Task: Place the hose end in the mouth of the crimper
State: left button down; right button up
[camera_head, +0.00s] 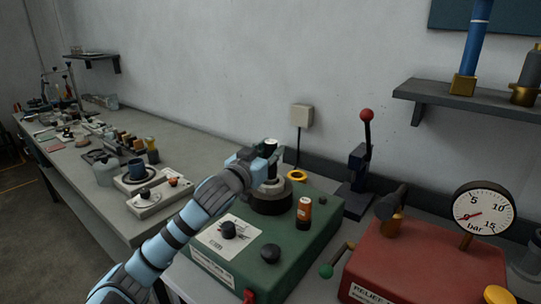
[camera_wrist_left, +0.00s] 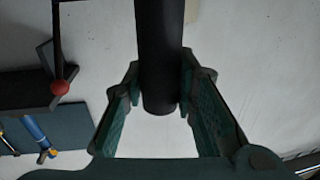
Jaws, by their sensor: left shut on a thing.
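My left gripper (camera_head: 265,152) is shut on a black cylindrical piece, which I take for the hose end (camera_wrist_left: 160,50); in the left wrist view it stands between the two fingers (camera_wrist_left: 160,85). In the head view the gripper is over the dark round head (camera_head: 270,199) on top of the green machine (camera_head: 315,238), which looks like the crimper. A pale metal part shows just under the fingers. The mouth is largely hidden, so I cannot tell whether the held piece touches it or is in it. My right gripper is not in view.
A lever press with a red ball (camera_head: 366,115) stands behind. A red gauge box (camera_head: 420,262) is at the right. A cluttered bench runs to the left.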

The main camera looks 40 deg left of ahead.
pick_arm(q)
jog(key=c, duration=1.3)
grip_release()
